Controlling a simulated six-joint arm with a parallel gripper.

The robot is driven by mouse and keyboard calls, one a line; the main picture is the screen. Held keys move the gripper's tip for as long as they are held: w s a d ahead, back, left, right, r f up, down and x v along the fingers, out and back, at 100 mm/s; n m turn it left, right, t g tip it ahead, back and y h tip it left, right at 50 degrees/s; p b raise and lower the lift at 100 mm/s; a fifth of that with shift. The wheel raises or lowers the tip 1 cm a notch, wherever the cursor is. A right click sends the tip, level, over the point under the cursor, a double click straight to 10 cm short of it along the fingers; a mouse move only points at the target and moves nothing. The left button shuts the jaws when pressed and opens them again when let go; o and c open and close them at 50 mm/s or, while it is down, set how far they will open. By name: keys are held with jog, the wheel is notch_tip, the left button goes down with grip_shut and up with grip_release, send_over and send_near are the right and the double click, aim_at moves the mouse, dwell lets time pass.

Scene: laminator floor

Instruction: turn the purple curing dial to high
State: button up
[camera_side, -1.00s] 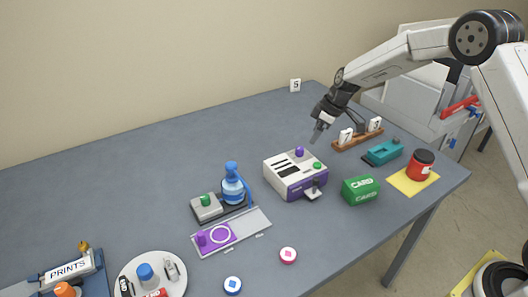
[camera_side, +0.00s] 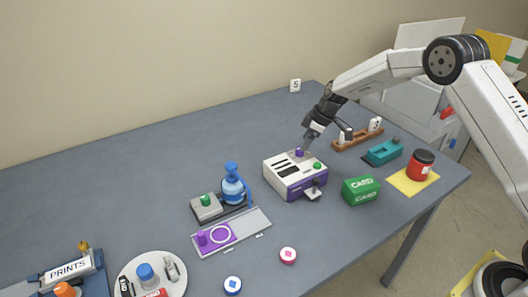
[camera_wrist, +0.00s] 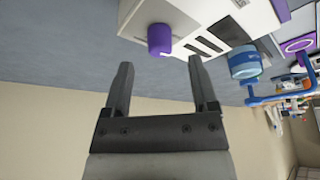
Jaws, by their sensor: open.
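The purple curing dial (camera_side: 299,153) stands on top of a white machine (camera_side: 284,174) with a purple front and dark slots. A green knob (camera_side: 317,165) is also on its top. My gripper (camera_side: 306,149) is above and just behind the purple dial. In the wrist view my gripper (camera_wrist: 160,62) is open and empty, its two fingers pointing toward the machine. The purple dial (camera_wrist: 160,39) shows just beyond the fingertips, roughly between them and apart from them. A small pale mark shows at the dial's edge. I cannot read any setting label.
A green card box (camera_side: 361,190), a teal stapler-like tool (camera_side: 384,152) and a red jar (camera_side: 420,164) stand right of the machine. A wooden rack (camera_side: 357,139) is behind it.

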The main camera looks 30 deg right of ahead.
jog(key=shift+x, duration=1.85)
grip_shut()
